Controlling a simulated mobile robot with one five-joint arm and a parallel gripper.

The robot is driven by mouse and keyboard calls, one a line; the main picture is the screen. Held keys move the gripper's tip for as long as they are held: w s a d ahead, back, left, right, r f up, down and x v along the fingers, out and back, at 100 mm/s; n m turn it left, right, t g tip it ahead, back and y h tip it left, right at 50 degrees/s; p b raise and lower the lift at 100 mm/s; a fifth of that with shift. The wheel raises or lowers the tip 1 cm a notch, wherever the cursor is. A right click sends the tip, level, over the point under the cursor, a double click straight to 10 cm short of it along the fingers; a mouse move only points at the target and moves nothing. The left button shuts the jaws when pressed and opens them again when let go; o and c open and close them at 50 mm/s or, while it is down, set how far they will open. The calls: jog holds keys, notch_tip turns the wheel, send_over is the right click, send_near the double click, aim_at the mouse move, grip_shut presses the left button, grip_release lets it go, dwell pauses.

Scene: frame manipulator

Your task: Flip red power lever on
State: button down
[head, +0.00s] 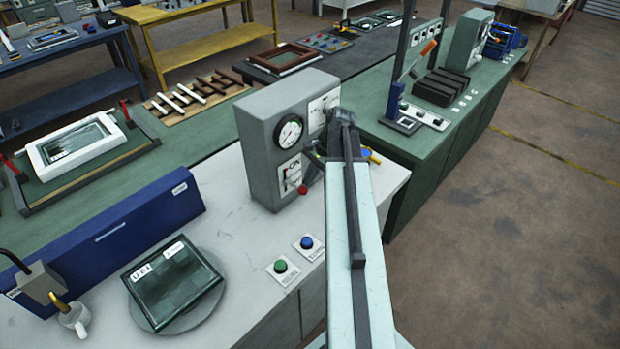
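A grey control box (259,150) stands on the light bench, with a round gauge (289,132) on its front. Below the gauge is a white switch plate (287,171) with "ON" marked at its upper part. A red knob (303,189), which looks like the end of the power lever, sits low at the plate's right edge. The lever's shaft is hard to make out. My gripper (315,165) is just right of the plate, close to the knob and slightly above it. Its dark fingers are small and partly hidden by my arm, so contact and opening cannot be told.
Green (281,266) and blue (307,242) push buttons lie on the bench in front of the box. A dark tablet-like panel (173,284) rests on a round turntable at the left. A blue case (110,238) stands behind it. Bare benchtop lies between the panel and the box.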

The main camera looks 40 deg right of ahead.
jog(key=shift+a+r+p, duration=0.1)
jog(key=shift+r+p, duration=0.2)
jog(key=shift+r, duration=0.2)
jog(key=d+f+b, duration=0.3)
jog(key=d, duration=0.1)
notch_tip(320, 180, up, 10)
jog(key=d+p, duration=0.2)
jog(key=p, duration=0.8)
jog(key=shift+w+r, duration=0.15)
jog(key=shift+w, duration=0.25)
jog(key=shift+d, duration=0.1)
